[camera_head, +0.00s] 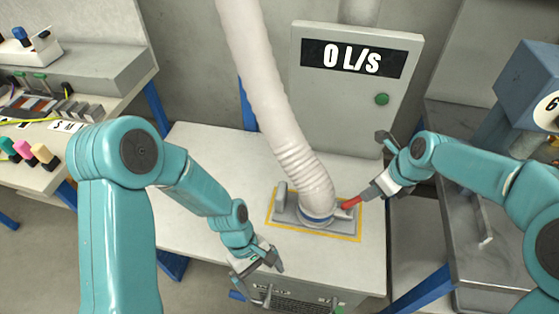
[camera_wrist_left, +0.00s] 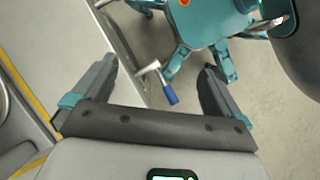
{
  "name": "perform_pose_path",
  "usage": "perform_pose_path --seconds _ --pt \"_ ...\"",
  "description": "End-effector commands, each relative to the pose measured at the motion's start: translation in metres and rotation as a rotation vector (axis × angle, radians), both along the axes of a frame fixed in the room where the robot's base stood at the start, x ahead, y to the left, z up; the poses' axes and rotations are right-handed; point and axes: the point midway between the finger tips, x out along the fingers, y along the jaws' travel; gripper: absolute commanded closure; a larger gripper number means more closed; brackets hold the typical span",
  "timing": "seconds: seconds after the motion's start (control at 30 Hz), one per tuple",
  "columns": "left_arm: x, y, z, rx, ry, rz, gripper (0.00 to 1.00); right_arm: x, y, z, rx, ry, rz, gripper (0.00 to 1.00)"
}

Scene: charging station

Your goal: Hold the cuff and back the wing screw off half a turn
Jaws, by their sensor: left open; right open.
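A ribbed white hose (camera_head: 268,90) comes down to a cuff with a blue-grey band (camera_head: 318,219) on a grey base (camera_head: 288,208) on the table. A red part (camera_head: 350,202), perhaps the wing screw, sticks out to the cuff's right; its shape is too small to tell. My right gripper (camera_head: 374,168) is open, its lower finger close to the red part; contact cannot be told. My left gripper (camera_head: 262,276) is open at the table's front edge, below and left of the cuff. In the left wrist view its fingers (camera_wrist_left: 155,80) are spread, with nothing between them.
A yellow outline (camera_head: 358,222) surrounds the base on the white table (camera_head: 190,150). A panel reading "0 L/s" (camera_head: 352,58) with a green button (camera_head: 381,99) stands behind. A crank with a blue grip (camera_wrist_left: 170,95) sits at the table's front. Benches flank both sides.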

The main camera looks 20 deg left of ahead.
Motion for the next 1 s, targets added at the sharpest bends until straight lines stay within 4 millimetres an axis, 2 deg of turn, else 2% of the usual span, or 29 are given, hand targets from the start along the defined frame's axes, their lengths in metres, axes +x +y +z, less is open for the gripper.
perform_pose_path --seconds 0.03,0.1,0.3,0.4,0.5,0.63,0.77,0.87,1.0 --pt "0.021 0.003 0.023 0.025 0.028 0.071 0.0 0.0 0.0 0.0 0.0 0.0 0.0 0.57" --pt "0.057 0.008 0.047 0.087 0.045 0.144 0.0 0.001 0.0 -0.001 0.0 0.0 0.0 0.57" --pt "0.153 0.015 0.084 0.273 -0.011 0.308 0.0 0.002 0.001 0.0 0.0 0.0 0.001 0.57" --pt "0.191 0.017 0.108 0.355 -0.054 0.41 0.0 0.003 0.001 0.0 0.0 0.0 0.001 0.57" --pt "0.218 0.02 0.13 0.416 -0.091 0.506 0.0 0.003 0.0 0.0 0.0 0.0 0.0 0.57" --pt "0.237 0.022 0.149 0.461 -0.123 0.592 0.0 0.003 0.0 0.0 0.0 0.0 0.0 0.57" --pt "0.244 0.024 0.153 0.48 -0.135 0.63 0.0 0.003 0.0 0.0 0.0 0.0 0.0 0.57" --pt "0.244 0.024 0.143 0.483 -0.133 0.633 0.0 0.003 0.0 0.0 0.0 0.0 0.0 0.57" --pt "0.243 0.024 0.115 0.483 -0.131 0.632 0.0 0.003 0.0 0.0 0.0 0.0 0.0 0.57"
